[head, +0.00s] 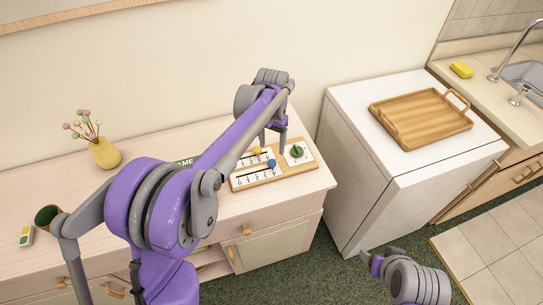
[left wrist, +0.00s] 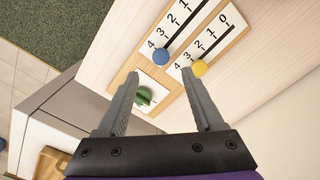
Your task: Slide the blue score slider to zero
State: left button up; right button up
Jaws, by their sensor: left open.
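The score board (head: 245,184) lies near the right end of the wooden cabinet top, with two numbered tracks. The blue score slider (head: 271,163) is on the front track; in the left wrist view the blue slider (left wrist: 161,56) stands by the 4, at the opposite end from the low numbers. A yellow slider (left wrist: 200,68) is on the other track, around the 3 or 4. My left gripper (head: 273,143) is open above the board, apart from the blue slider, which appears between and beyond the fingertips (left wrist: 160,74) in the left wrist view. My right gripper (head: 379,257) is low at the front right.
A green knob (head: 297,151) sits on the board's right part, close to my left fingers. A yellow vase (head: 105,153) and a dark green cup (head: 48,215) stand at the left. A white appliance (head: 350,105) with a wooden tray (head: 425,118) stands right of the cabinet, across a gap.

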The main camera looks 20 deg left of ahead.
aim_at(271, 162)
pick_arm(q)
notch_tip(271, 162, down, 8)
jog(key=shift+w+r, duration=0.1)
jog(key=shift+c, duration=0.3)
grip_shut()
dwell(1.2)
jog(key=shift+a, duration=0.15)
